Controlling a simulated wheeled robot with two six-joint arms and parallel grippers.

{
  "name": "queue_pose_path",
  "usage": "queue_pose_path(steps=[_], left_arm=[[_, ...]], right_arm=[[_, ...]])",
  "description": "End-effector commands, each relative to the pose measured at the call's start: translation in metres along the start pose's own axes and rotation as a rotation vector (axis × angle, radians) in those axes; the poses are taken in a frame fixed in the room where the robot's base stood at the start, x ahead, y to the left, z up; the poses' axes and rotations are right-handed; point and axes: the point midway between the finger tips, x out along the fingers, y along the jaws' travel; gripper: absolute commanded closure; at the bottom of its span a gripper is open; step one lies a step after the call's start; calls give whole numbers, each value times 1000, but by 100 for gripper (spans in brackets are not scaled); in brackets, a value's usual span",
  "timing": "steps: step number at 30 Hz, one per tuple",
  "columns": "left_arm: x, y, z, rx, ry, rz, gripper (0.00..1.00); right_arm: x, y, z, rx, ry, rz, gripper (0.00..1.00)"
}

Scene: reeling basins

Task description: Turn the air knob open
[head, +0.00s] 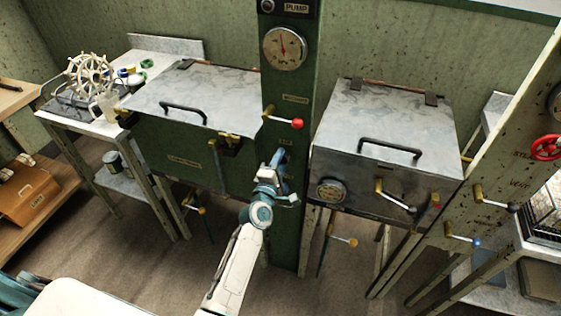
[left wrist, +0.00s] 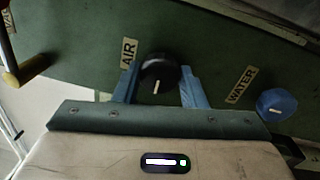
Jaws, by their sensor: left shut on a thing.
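The air knob (left wrist: 160,72) is a round black knob with a pale pointer mark, on the green panel beside the "AIR" label (left wrist: 129,54) in the left wrist view. The mark runs nearly straight up and down in that view. My left gripper (left wrist: 160,84) is shut on the knob, one blue finger on each side. In the head view my left gripper (head: 279,158) is at the green column (head: 286,90), and it hides the knob there. My right gripper is not in view.
A blue knob (left wrist: 277,104) by the "WATER" label sits to the right in the left wrist view. A red-tipped lever (head: 297,123) sticks out above my gripper. Lidded basins stand left (head: 205,92) and right (head: 385,120) of the column. A pressure gauge (head: 285,48) is higher up.

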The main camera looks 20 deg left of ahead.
Motion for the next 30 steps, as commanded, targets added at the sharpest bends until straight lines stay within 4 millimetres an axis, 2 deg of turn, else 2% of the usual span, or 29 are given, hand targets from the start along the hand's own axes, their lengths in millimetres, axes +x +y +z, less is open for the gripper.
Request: queue_pose_path(steps=[8,9,12,23,26,30], left_arm=[[0,0,0,-3,0,0,85],[0,0,0,-3,0,0,57],[0,0,0,-2,0,0,41],[-6,-1,0,-1,0,-1,41],[-19,-2,0,-1,0,-2,41],[-47,-3,0,-1,0,-3,41]], right_arm=[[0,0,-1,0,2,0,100],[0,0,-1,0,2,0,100],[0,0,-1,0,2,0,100],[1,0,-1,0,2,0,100],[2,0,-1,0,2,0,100],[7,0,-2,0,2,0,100]])
